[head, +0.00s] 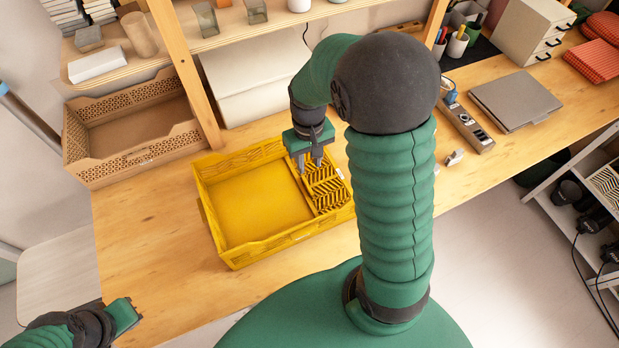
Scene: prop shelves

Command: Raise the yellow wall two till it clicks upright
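The yellow crate (213,219) stands on the wooden bench. Its left, back and front walls look upright. A slotted yellow panel (330,194) at its right end lies low and inward; it looks like the folded wall two, though no label shows. My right gripper (310,163) points down over the far part of this panel, with a small gap between its fingers. I cannot tell whether the fingertips touch the panel. My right arm hides the area right of the crate. My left gripper (128,316) is at the lower left, away from the crate; its fingers are not clear.
A tan crate (130,165) stands at the back left, beside a wooden shelf post (186,75). A white box (250,92) is behind the yellow crate. A metal tool (467,127) and a closed laptop (515,100) lie to the right. The bench left of the yellow crate is clear.

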